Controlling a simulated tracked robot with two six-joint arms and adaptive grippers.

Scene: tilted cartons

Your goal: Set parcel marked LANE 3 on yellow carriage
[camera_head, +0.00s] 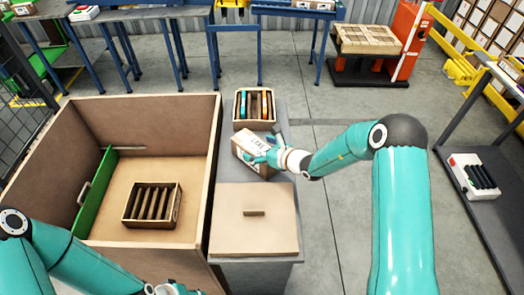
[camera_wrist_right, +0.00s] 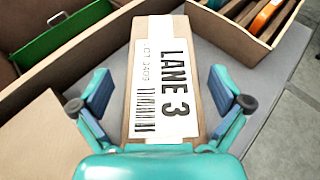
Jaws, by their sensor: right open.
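The parcel marked LANE 3 (camera_head: 246,143) is a brown carton with a white label, on the grey table (camera_head: 225,175). In the right wrist view the parcel (camera_wrist_right: 165,75) shows its black LANE 3 lettering and barcode. My right gripper (camera_head: 261,158) is at the parcel, open, with one finger on each side of it and gaps showing in the wrist view (camera_wrist_right: 160,100). My left gripper (camera_head: 175,289) is partly cut off at the bottom edge. A yellow part (camera_head: 232,4) shows at the top edge; I cannot tell if it is the carriage.
A box of coloured items (camera_head: 254,124) stands just behind the parcel, and a flat lidded carton (camera_head: 228,203) in front. A large open crate (camera_head: 214,150) with a slotted box (camera_head: 152,222) is on the left. Open floor (camera_head: 330,90) lies beyond.

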